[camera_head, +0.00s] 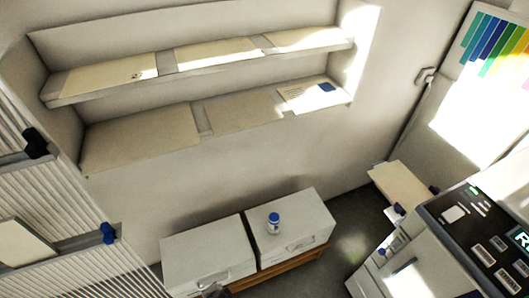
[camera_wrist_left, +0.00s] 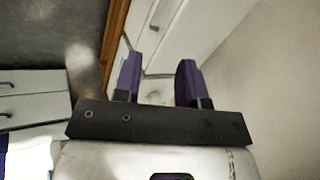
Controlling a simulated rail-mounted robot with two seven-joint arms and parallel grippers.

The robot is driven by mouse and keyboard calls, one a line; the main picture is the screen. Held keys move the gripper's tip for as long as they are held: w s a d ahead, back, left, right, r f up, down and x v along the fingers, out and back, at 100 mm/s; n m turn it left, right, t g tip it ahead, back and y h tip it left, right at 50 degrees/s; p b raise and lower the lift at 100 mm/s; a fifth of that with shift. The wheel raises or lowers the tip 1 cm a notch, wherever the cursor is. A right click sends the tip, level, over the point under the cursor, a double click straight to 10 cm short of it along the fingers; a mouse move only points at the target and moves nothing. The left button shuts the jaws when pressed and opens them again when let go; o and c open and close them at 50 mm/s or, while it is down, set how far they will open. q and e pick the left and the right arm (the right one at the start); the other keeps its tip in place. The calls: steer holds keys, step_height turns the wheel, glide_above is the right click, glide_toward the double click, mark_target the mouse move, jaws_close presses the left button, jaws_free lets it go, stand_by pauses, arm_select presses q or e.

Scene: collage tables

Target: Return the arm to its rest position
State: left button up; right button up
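My left gripper (camera_wrist_left: 160,78) shows in the left wrist view with its two purple fingers apart. I see nothing held between them. Beyond the fingers is the white drawer cabinet (camera_wrist_left: 205,28) with its wooden edge (camera_wrist_left: 115,40). In the head view a small grey shape shows at the bottom edge in front of the white drawer cabinet (camera_head: 208,255); I cannot tell whether it is part of my arm. My right gripper is in neither view.
Two wall shelves (camera_head: 200,70) carry flat boards. A machine with a dark panel (camera_head: 480,235) stands at the right. Slatted racks (camera_head: 50,195) are at the left. Dark floor shows between the cabinet and machine.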

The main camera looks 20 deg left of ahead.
arm_select(q)
steer(key=s+d+r+n+t+h, duration=0.1)
steer(key=s+r+n+h, duration=0.1)
steer(key=r, duration=0.8)
steer(key=s+d+r+n+t+h, duration=0.1)
steer(key=s+r+n+h, duration=0.1)
steer(key=r, duration=0.7)
steer(key=s+a+n+g+p, duration=0.1)
steer(key=s+a+g, duration=0.1)
steer(key=s, duration=0.7)
step_height(320, 180, up, 32)
steer(key=p, duration=3.2)
steer(key=shift+f+p, duration=0.2)
steer(key=shift+p, duration=0.1)
